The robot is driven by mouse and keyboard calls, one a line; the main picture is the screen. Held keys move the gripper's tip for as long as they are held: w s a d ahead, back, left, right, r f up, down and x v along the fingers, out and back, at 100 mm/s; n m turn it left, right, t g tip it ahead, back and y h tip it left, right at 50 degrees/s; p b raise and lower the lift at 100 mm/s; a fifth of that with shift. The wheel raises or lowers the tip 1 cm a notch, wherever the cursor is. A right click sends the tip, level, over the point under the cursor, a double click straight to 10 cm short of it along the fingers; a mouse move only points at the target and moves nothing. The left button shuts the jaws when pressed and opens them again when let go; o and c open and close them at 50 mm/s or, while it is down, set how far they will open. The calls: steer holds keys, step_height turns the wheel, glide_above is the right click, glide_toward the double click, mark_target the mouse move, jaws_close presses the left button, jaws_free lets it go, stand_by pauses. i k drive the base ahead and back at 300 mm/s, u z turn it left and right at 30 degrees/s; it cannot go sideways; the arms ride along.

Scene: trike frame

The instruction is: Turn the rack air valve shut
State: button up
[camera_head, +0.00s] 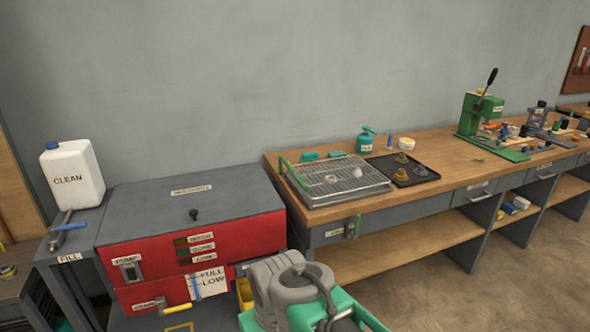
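A small valve-like fitting with a green upright lever (356,224) is on the front edge of the wooden bench, below the wire rack (338,182). A white label (333,233) sits to its left, too small to read, so I cannot tell for certain that this is the rack air valve. The lever stands roughly upright. My grey and green arm shows at the bottom middle, in front of the red cabinet's right side and below the fitting. No gripper fingers can be made out.
A red and grey cabinet (225,240) with a yellow-handled drain valve (174,308) stands at the left. A white jug (73,175) marked CLEAN is beside it. The wooden bench (440,150) holds a dark tray (403,172) and a green press (480,115). Floor at the lower right is clear.

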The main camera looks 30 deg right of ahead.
mark_target(355, 235)
steer(key=z, duration=0.65)
steer(key=i, duration=0.85)
steer(key=u, duration=1.8)
